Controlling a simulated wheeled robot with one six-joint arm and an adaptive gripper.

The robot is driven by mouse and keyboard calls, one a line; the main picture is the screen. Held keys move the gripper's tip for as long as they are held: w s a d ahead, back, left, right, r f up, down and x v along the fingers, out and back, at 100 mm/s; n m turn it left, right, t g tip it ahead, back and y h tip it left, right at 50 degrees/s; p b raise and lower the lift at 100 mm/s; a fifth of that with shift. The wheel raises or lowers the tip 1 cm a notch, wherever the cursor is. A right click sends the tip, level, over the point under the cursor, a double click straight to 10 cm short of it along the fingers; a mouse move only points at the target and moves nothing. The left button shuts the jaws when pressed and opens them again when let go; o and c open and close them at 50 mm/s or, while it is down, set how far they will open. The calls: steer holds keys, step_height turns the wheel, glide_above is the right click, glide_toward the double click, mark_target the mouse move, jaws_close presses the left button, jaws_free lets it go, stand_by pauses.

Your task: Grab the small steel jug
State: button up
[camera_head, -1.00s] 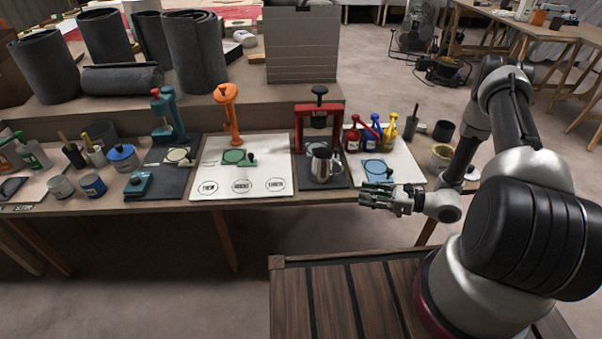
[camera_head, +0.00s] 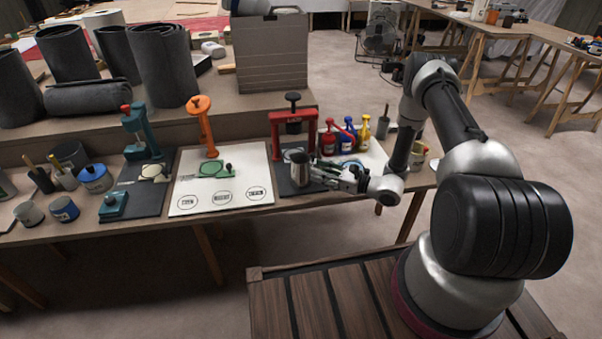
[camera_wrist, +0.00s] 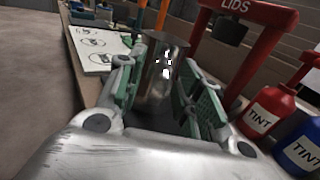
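The small steel jug (camera_head: 299,168) stands upright on the dark mat by the red press, near the bench's front edge. In the wrist view the jug (camera_wrist: 160,75) is straight ahead, its shiny wall between my two green-padded fingers. My gripper (camera_head: 318,171) comes in low from the right, level with the jug. In the wrist view my gripper (camera_wrist: 163,62) has its fingers spread, one on each side of the jug. I cannot tell whether either finger touches it. The jug's handle and base are partly hidden by the fingers.
The red press (camera_head: 293,122), marked LIDS, rises close behind the jug. Red, blue and yellow tint bottles (camera_head: 347,136) stand right of it. A white board (camera_head: 222,182) with printed circles lies to the left.

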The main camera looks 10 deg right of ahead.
jaws_close()
stand_by(0.4)
